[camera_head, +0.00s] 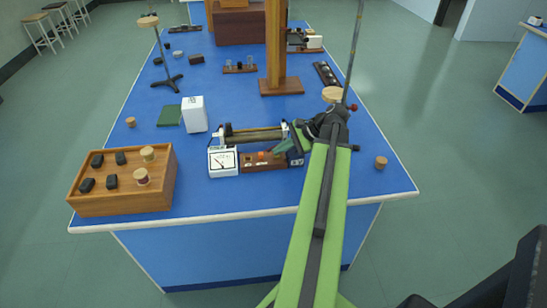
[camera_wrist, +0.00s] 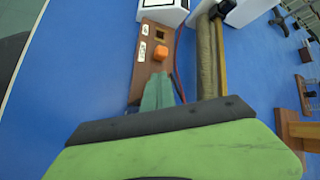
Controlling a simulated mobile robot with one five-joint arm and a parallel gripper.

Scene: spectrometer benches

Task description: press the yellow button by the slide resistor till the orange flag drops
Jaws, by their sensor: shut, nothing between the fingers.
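The slide resistor (camera_head: 252,134) lies on the blue bench, and it also shows in the wrist view (camera_wrist: 207,55). In front of it is a small wooden board (camera_head: 265,166), also in the wrist view (camera_wrist: 146,68). An orange block, which looks like the flag (camera_wrist: 161,53), stands up on the board; it also shows in the head view (camera_head: 262,155). My gripper (camera_wrist: 160,78) is shut and empty, its tips over the board's near end beside the orange flag. In the head view my gripper (camera_head: 278,150) comes in from the right. I cannot see the yellow button; my fingers may hide it.
A white meter (camera_head: 223,162) stands at the board's left end. A wooden tray (camera_head: 120,199) with dark blocks and round pieces is at the front left. A white box (camera_head: 194,116) and a wooden post (camera_head: 276,50) stand behind. The front middle of the bench is clear.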

